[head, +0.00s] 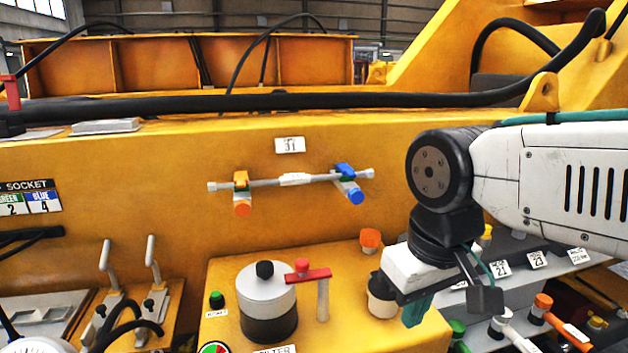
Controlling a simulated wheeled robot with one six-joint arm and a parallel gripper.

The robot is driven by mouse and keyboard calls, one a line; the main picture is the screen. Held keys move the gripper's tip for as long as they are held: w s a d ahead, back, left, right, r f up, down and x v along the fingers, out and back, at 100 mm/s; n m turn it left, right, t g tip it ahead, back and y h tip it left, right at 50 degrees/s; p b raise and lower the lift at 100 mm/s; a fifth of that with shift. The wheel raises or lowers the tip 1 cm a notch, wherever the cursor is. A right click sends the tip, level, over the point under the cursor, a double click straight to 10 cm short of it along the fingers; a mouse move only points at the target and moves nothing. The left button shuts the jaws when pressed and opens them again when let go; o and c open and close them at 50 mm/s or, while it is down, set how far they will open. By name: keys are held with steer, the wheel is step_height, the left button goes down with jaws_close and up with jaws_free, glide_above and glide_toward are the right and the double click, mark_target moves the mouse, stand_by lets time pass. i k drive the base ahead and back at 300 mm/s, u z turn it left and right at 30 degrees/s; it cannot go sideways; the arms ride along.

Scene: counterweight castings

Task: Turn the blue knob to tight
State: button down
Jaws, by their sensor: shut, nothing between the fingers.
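The blue knob (356,196) is the round blue end of a fitting on the right part of a thin grey bar (265,183), on the yellow machine wall. A blue block (345,170) sits above it on the same fitting. I cannot make out a tight mark or the knob's turn position. My gripper (416,311) is shut and empty, pointing down, below and to the right of the blue knob and apart from it. Its teal fingertips hang in front of the panel's right side.
An orange knob (242,208) sits on the bar's left part. Below stand a grey canister (267,290), a red lever (305,274) and an orange cap (370,237). Coloured valve handles (543,301) lie at lower right. A black hose (300,102) crosses above.

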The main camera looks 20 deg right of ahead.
mark_target(355, 195)
steer(key=k, duration=1.3)
steer(key=u, duration=0.05)
steer(key=i, duration=0.9)
steer(key=u, duration=0.7)
